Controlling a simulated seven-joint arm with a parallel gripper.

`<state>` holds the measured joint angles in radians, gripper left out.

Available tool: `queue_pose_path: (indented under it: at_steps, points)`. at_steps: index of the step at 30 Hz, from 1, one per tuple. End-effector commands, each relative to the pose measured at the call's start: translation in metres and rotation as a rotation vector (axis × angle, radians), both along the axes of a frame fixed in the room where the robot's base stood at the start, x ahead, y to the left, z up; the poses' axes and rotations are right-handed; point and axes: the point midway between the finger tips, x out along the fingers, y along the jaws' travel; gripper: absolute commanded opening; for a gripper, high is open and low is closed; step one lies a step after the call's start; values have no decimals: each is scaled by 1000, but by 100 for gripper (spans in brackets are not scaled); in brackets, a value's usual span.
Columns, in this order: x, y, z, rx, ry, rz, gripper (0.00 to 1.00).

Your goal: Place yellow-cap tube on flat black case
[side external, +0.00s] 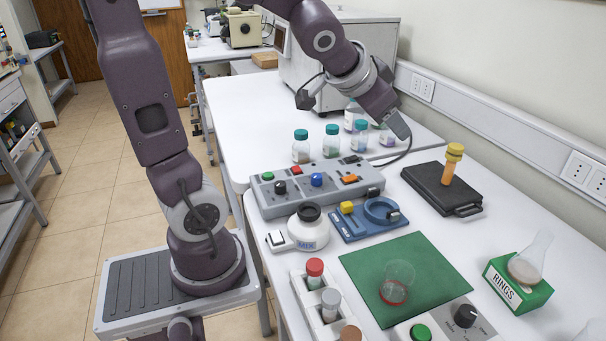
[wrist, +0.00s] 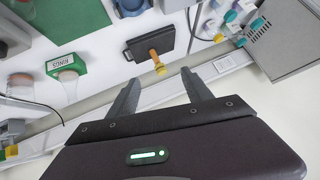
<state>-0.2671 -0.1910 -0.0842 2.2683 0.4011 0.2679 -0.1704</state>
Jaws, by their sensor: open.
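The yellow-cap tube (side external: 449,170) has an orange body and stands upright on the flat black case (side external: 427,184), which lies on the white bench near the wall. In the wrist view the tube (wrist: 154,56) also shows against the case (wrist: 138,47), with its yellow cap toward me. My gripper (side external: 401,128) is up and to the left of the tube in the side view, apart from it. In the wrist view my gripper (wrist: 161,77) has its fingers spread with nothing held between them; the tube's cap appears near the gap between the fingertips.
A grey control box (side external: 315,187), a blue fixture (side external: 366,219) and a white MIX device (side external: 308,230) stand left of the case. Several teal-capped bottles (side external: 331,142) are behind. A green mat (side external: 430,271) and a green RINGS box (side external: 517,287) with a flask are in front.

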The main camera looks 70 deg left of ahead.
Motion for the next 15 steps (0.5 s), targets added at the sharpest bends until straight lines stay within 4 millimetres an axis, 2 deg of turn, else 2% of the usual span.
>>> queue_pose_path:
  at_steps: [1, 3, 6, 9, 10, 15]
  points:
    - [-43, -19, 5, -30, 38, 11, 58]
    - [-101, -45, -2, -101, 122, 9, 58]
    - [-163, -73, -14, -194, 218, -29, 58]
    - [-195, -89, -23, -247, 273, -62, 58]
    - [-200, -91, -24, -255, 281, -69, 58]
    - [-204, -93, -25, -261, 292, -72, 58]
